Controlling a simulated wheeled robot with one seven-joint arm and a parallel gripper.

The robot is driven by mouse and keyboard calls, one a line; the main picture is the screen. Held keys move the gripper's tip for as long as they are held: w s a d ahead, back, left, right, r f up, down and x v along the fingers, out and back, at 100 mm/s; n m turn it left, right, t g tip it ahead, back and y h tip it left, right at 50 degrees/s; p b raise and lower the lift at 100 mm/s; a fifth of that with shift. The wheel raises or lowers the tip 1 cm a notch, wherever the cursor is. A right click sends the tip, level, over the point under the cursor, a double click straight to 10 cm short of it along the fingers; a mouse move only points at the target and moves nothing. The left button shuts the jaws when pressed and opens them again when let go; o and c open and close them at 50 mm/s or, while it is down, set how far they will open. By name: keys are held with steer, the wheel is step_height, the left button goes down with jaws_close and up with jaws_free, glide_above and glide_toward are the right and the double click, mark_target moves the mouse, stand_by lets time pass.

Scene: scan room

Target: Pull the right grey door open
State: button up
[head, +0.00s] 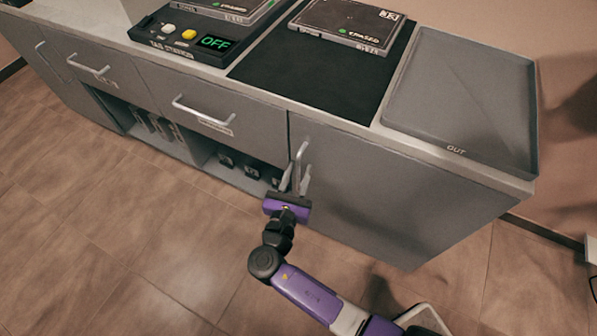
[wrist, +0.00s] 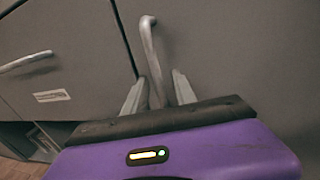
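The right grey door (head: 375,190) is the wide panel at the right end of the cabinet, and it looks closed. Its upright metal handle (head: 301,155) sits near the door's left edge. In the wrist view the handle (wrist: 151,55) runs down between my two fingers. My gripper (head: 296,181) is open, with one pale finger on each side of the handle. In the wrist view my gripper (wrist: 159,92) shows gaps beside the handle, wider on the right. The handle's lower end is hidden behind my gripper.
Left of the door are drawers with bar handles (head: 202,112) above open shelves (head: 240,172) holding dark items. The countertop carries a grey tray (head: 440,130), a black mat (head: 330,92) with a flat device, and a station showing OFF (head: 215,42). The floor (head: 130,230) in front is clear.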

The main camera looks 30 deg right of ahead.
jaws_close()
stand_by(1.4)
